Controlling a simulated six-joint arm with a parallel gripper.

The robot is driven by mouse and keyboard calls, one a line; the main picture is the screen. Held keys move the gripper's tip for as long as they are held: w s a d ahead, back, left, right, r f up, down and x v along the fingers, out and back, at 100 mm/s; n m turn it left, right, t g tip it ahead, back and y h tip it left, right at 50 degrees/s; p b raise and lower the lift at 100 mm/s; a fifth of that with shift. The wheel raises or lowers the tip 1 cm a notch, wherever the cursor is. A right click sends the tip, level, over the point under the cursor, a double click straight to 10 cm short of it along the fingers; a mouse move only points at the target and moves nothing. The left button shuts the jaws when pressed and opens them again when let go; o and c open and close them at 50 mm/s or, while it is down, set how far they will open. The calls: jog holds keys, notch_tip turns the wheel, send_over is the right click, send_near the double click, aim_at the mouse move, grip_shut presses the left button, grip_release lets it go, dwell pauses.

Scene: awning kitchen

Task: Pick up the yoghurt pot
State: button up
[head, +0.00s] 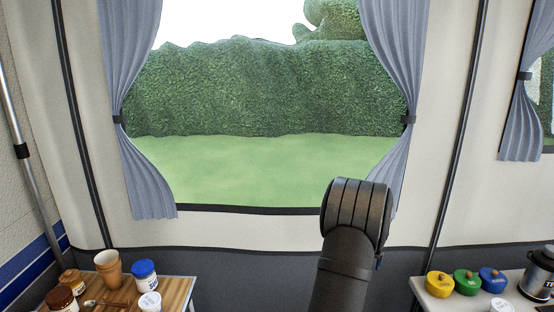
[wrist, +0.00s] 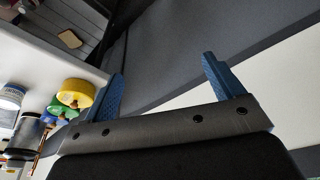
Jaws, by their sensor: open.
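No pot in view can be named the yoghurt pot for certain. In the head view, a small white pot (head: 150,302) stands on the wooden table at the lower left, in front of a blue-lidded white jar (head: 144,273). Another white-topped pot (head: 500,305) is cut by the bottom edge at the right table. In the wrist view, a white pot with a blue band (wrist: 11,97) is at the left edge. My gripper (wrist: 163,67) is open and empty, its blue fingers apart from every pot. The head view shows my arm but not its fingers.
The wooden table (head: 178,289) also bears brown jars (head: 62,299), stacked tan cups (head: 107,268) and a spoon. A gap separates the tables.

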dwell(0.4)
jog(key=s+d+f+n+g+h, duration=0.15)
jog(key=s+d+n+h, duration=0.45)
jog(key=s+d+n, duration=0.75)
jog(key=s+d+f+n+g+h, duration=0.1)
jog(key=s+d+n+g+h, duration=0.2)
jog(key=s+d+n+h, duration=0.95)
jog(key=s+d+f+m+y, duration=0.1)
jog(key=d+y, duration=0.1)
jog(key=d, duration=0.4)
jog(key=s+d+f+m+y, duration=0.1)
jog(key=d+f+y, duration=0.1)
jog(key=d, duration=0.5)
jog(key=s+d+f+m+y, duration=0.1)
jog(key=d+f+m+y, duration=0.1)
jog(key=d, duration=0.4)
jog(key=shift+d+y, duration=0.25)
jog(key=x, duration=0.4)
jog(key=shift+s+a+f, duration=0.1)
jog(key=shift+s+f, duration=0.1)
jog(key=shift+d+f, duration=0.2)
jog(key=shift+d, duration=0.3)
jog(key=c, duration=1)
